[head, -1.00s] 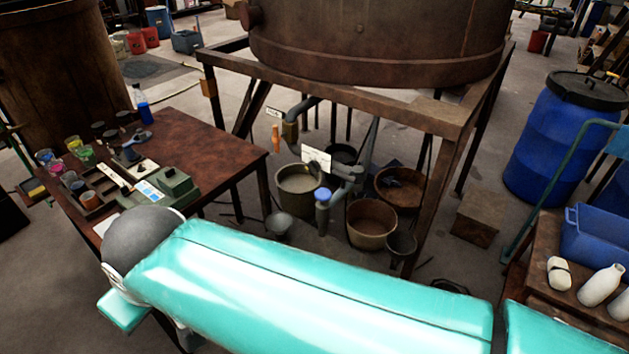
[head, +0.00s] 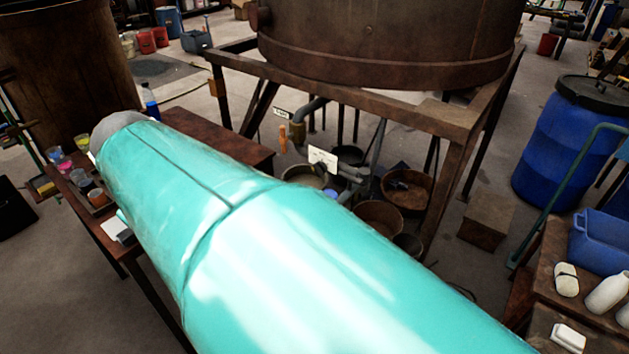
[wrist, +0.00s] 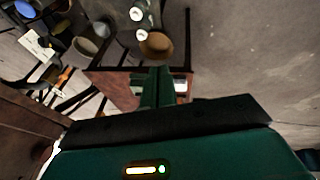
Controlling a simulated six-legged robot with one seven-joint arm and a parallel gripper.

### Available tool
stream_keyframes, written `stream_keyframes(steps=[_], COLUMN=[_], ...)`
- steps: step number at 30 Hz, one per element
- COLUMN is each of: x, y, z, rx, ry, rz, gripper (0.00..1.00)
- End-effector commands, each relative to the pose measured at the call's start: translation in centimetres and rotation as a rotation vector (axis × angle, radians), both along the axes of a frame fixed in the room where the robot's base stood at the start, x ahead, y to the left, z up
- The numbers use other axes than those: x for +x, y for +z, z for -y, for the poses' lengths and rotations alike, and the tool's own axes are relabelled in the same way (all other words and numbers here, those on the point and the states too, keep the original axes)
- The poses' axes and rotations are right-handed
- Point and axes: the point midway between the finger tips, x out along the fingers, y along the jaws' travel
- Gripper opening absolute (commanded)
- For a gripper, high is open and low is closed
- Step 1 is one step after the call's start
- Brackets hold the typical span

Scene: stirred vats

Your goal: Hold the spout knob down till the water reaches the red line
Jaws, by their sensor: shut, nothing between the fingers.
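Under the big brown vat (head: 385,40), a grey pipe with an orange handle (head: 282,138) and a second pipe behind a white card (head: 322,158) hang down. A blue knob (head: 331,193) just shows past the edge of my arm; it may be the spout knob. A bucket (head: 303,175) beneath the pipes is partly covered by my arm. Its water level and any red line cannot be made out. My gripper is hidden in the head view. In the wrist view my gripper (wrist: 158,88) is shut and empty, with nothing touching its tips.
Brown tubs (head: 407,190) stand under the vat's frame (head: 440,112). A table (head: 225,140) with small colour pots is at the left, largely behind my arm. A blue barrel (head: 565,145) and a bench with white bottles (head: 608,292) are at the right.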

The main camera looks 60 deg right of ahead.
Motion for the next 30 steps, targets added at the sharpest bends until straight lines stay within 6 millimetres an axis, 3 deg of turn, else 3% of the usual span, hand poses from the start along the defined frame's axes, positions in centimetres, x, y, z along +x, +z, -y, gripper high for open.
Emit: stream_keyframes(steps=[6, 14, 20, 27, 30], x=[1.8, 1.9, 0.1, -4.4, -6.2], y=[0.3, -0.1, -1.0, -2.5, -3.0], z=[7.2, 16.5, 24.3, 33.2, 35.7], rx=[-0.029, -0.009, 0.04, 0.118, 0.144], ry=[-0.042, -0.075, -0.101, -0.131, -0.14], rz=[-0.12, -0.239, -0.305, -0.347, -0.351], gripper=[0.0, 0.0, 0.0, 0.0, 0.0])
